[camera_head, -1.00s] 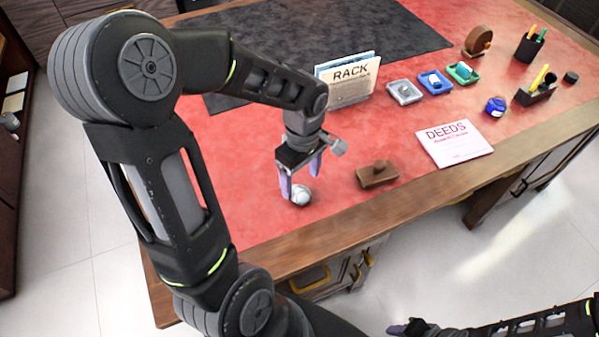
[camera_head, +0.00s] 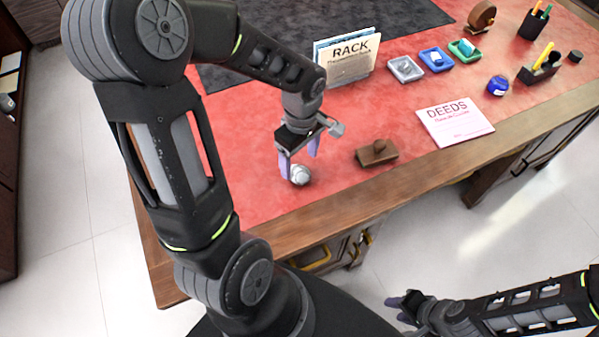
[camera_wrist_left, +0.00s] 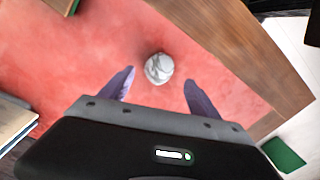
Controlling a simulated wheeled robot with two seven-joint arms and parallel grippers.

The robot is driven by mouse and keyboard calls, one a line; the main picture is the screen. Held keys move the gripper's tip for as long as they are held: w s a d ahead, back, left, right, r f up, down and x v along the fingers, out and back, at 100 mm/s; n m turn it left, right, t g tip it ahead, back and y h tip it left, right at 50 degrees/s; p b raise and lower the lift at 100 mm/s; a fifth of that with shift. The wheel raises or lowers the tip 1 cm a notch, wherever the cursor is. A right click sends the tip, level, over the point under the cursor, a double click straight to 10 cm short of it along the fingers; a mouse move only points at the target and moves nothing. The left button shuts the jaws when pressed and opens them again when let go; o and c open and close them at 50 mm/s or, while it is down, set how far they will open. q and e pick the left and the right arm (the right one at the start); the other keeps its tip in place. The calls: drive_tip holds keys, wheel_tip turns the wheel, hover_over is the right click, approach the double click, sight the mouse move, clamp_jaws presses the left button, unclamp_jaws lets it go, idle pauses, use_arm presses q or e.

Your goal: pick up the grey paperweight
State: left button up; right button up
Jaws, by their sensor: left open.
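The grey paperweight (camera_head: 300,174) is a small, rounded, marbled grey-white thing on the red desk top, near the front edge. My left gripper (camera_head: 299,161) is open just above and behind it, fingers pointing down. In the left wrist view the paperweight (camera_wrist_left: 159,68) lies ahead of the open fingers, roughly between their lines, and neither finger (camera_wrist_left: 158,88) touches it there. My right gripper (camera_head: 405,303) is low at the bottom of the head view, off the desk; its jaws are too small to read.
A brown wooden block with a knob (camera_head: 377,153) lies right of the paperweight. The RACK holder (camera_head: 347,58) stands behind. The DEEDS paper (camera_head: 455,122), small trays (camera_head: 436,60) and a blue jar (camera_head: 498,86) are further right. The desk's wooden edge (camera_head: 330,204) is close in front.

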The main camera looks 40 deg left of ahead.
sight(300, 169)
use_arm(q)
wheel_tip(300, 169, down, 5)
drive_tip(key=shift+d+f+p, duration=0.1)
drive_tip(key=shift+p, duration=0.45)
drive_tip(key=shift+c, duration=0.3)
clamp_jaws()
idle(0.7)
